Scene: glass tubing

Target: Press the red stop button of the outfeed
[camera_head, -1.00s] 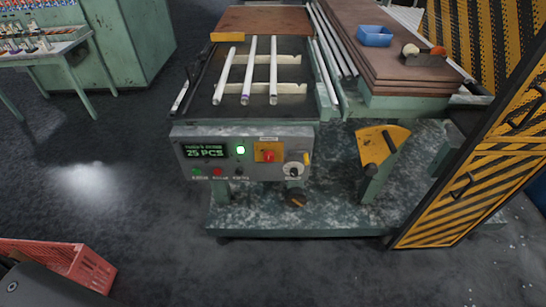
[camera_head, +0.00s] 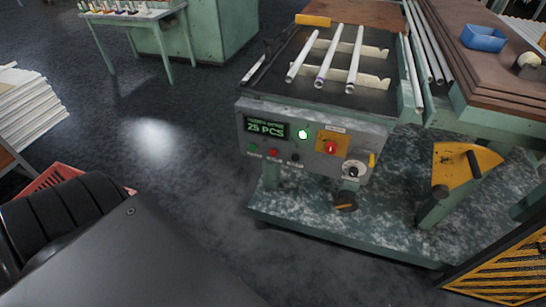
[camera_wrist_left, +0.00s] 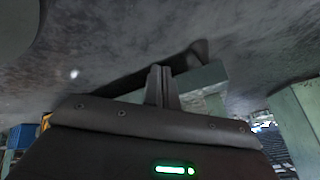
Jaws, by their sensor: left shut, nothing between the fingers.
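The outfeed's grey control panel (camera_head: 310,142) faces me in the head view. Its red stop button (camera_head: 330,148) sits on a yellow plate right of a lit green button (camera_head: 302,134). A display left of them reads 25 PCS. My left gripper (camera_wrist_left: 161,85) shows only in the left wrist view, its two fingers shut together with nothing between them. The red button is not recognisable in that view, so I cannot tell the distance between them. My right gripper is in neither view.
White glass tubes (camera_head: 340,58) lie on the outfeed above the panel. A yellow-topped bracket (camera_head: 465,165) and a striped guard (camera_head: 505,272) stand to the right. A red crate (camera_head: 52,180) is at left. Open floor lies left of the panel.

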